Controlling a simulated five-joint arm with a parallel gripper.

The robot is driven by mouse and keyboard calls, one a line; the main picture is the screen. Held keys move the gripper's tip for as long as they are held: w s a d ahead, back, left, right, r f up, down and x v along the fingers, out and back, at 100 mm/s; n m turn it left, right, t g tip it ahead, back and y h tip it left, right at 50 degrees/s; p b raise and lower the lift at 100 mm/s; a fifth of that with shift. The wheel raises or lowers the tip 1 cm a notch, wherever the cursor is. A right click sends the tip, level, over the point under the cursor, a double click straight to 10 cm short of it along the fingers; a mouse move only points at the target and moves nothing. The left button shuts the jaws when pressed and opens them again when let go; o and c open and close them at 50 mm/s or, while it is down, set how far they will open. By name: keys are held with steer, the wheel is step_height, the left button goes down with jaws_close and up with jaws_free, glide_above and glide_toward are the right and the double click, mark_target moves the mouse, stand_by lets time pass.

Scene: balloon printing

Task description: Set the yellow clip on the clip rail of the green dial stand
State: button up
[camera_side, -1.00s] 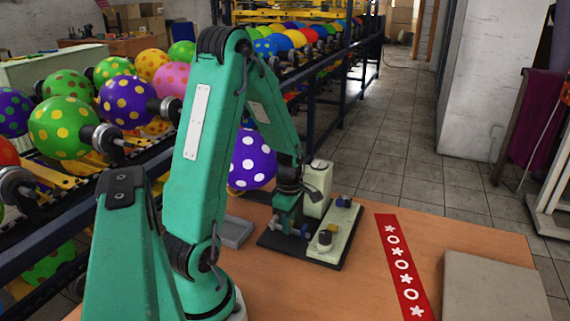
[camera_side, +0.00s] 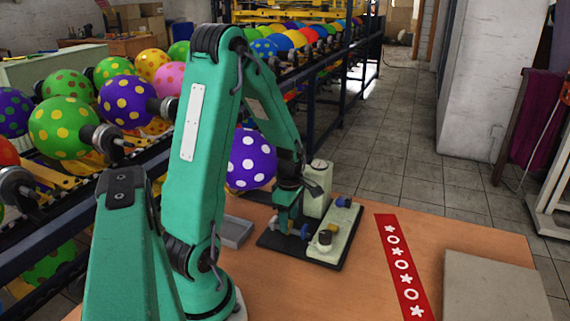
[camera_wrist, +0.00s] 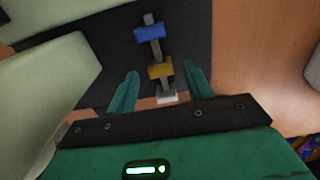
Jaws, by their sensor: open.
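The yellow clip (camera_wrist: 160,71) sits across the grey clip rail (camera_wrist: 154,50) in the wrist view, nearer to me than a blue clip (camera_wrist: 149,33) on the same rail. My gripper (camera_wrist: 161,72) is open, with one teal finger on each side of the yellow clip and visible gaps between. I cannot tell how firmly the clip is seated. In the side view, my gripper (camera_side: 288,230) is low over the dark base of the pale green dial stand (camera_side: 337,233).
A pale upright block (camera_side: 317,188) stands close behind my gripper. A grey tray (camera_side: 237,231) lies to the left. A red patterned strip (camera_side: 402,266) and a grey slab (camera_side: 490,285) lie to the right on the orange table (camera_side: 367,285). Balloon racks stand behind.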

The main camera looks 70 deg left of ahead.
steer(key=shift+r, duration=3.1)
steer(key=shift+d+r, duration=0.15)
steer(key=s+d+r+m+t, duration=0.2)
steer(key=d+r+m, duration=0.5)
steer(key=d+m, duration=0.3)
steer(key=s+d+r+m+t, duration=0.2)
steer(key=d+r+m, duration=0.5)
steer(key=m, duration=1)
steer(key=d+t, duration=0.1)
steer(key=d, duration=0.1)
steer(key=shift+s+d+r+t, duration=0.15)
steer(key=shift+d+r+t, duration=0.05)
steer(key=shift+d+t, duration=0.15)
